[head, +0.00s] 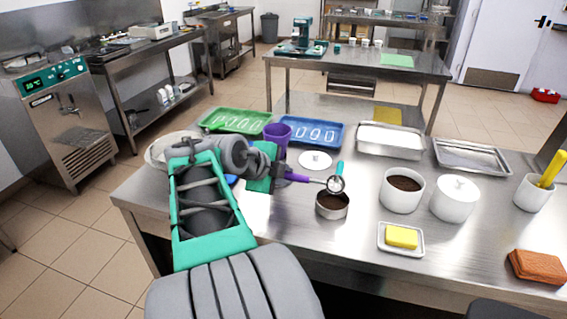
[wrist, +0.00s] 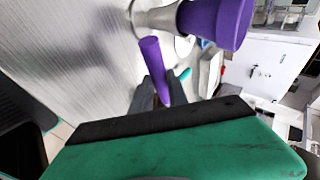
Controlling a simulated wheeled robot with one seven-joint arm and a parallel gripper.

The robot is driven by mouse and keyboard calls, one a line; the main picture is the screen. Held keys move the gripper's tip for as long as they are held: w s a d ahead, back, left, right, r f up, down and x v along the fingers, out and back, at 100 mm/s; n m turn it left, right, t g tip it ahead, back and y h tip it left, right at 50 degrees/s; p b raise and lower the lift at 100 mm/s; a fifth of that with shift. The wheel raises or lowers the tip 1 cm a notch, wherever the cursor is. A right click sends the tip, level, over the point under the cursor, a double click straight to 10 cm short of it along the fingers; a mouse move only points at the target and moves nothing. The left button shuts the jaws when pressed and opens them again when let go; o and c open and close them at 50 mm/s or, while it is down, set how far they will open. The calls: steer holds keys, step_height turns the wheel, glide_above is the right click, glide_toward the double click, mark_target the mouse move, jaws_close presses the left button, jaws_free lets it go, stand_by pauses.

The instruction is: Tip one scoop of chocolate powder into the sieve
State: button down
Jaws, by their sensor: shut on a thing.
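My gripper (head: 282,177) is shut on the purple handle (head: 297,178) of a small metal scoop. The handle (wrist: 156,65) also shows between the fingers (wrist: 154,92) in the wrist view. The scoop's round bowl (head: 335,184) is right over a round metal vessel (head: 332,212), seemingly the sieve, with dark brown powder inside. The bowl looks tilted toward the head camera; I cannot tell what is in it. A teal handle (head: 340,168) shows just behind the bowl; where it joins is hidden. A white tub (head: 402,203) to the right holds dark chocolate powder.
A yellow sponge on a white dish (head: 401,249) lies in front. A white lid (head: 315,160) lies behind the scoop. A purple cup (head: 277,134) and green (head: 230,120) and blue (head: 322,134) trays stand farther back.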

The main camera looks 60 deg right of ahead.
steer(key=shift+d+r+n+g+y+p, duration=0.2)
steer(key=shift+y+p, duration=0.35)
steer(key=shift+p, duration=1.2)
steer(key=shift+d+r+y+p, duration=0.1)
steer(key=shift+r+y+p, duration=0.3)
steer(key=shift+p, duration=1.3)
steer(key=shift+d+r+n+g+y+p, duration=0.15)
steer(key=shift+y+p, duration=0.5)
steer(key=shift+p, duration=1.1)
steer(key=y+p, duration=0.2)
steer(key=p, duration=0.1)
steer(key=d+y+p, duration=0.1)
steer(key=p, duration=0.3)
steer(key=g+y+p, duration=0.1)
steer(key=y+p, duration=0.1)
steer(key=p, duration=0.1)
steer(key=shift+w+d+r+n+y, duration=0.15)
steer(key=shift+w+d+n+y, duration=0.1)
steer(key=shift+d+n+y, duration=0.1)
steer(key=shift+r, duration=0.95)
steer(key=shift+a, duration=0.1)
